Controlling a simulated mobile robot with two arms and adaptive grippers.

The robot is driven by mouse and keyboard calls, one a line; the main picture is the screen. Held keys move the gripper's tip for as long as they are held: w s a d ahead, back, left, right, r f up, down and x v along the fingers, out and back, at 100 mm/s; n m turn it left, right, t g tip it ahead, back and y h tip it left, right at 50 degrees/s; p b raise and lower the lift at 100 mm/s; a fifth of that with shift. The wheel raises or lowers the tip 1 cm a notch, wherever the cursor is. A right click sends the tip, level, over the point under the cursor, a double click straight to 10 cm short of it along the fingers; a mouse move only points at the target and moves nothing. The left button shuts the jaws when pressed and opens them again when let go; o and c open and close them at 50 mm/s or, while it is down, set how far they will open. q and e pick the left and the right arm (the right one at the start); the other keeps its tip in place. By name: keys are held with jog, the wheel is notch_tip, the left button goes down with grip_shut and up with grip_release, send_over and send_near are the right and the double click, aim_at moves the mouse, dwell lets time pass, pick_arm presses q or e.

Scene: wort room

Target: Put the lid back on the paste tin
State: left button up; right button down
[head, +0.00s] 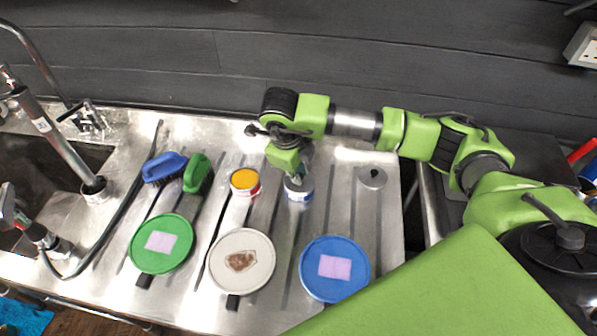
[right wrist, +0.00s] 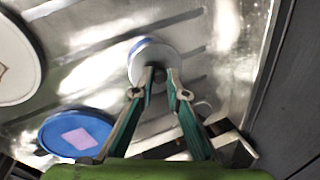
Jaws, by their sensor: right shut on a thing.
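My right gripper (head: 293,172) is shut over a small white and blue tin (head: 299,193) in the head view. In the right wrist view its fingertips (right wrist: 159,72) meet at the middle of a round pale grey top (right wrist: 147,51) with a blue and white edge. They appear to grip a small knob there, hidden by the fingers. I cannot tell whether this top is seated on the tin. A red and white tin (head: 245,183) with an orange top surface stands to the left. A loose grey lid (head: 372,178) with a dark knob lies to the right. My left gripper is not in view.
Green (head: 162,243), white (head: 241,261) and blue (head: 335,269) round plates lie along the front of the steel counter. Blue (head: 164,167) and green (head: 197,173) brushes lie left of the tins. A sink with taps is at far left; a dark wall stands behind.

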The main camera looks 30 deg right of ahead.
jog(key=shift+b, duration=0.35)
dwell(0.6)
jog(key=c, duration=1.4)
grip_release()
jog(key=shift+c, duration=0.2)
jog(key=shift+r+p, duration=1.75)
jog(key=shift+r, duration=1.75)
grip_shut()
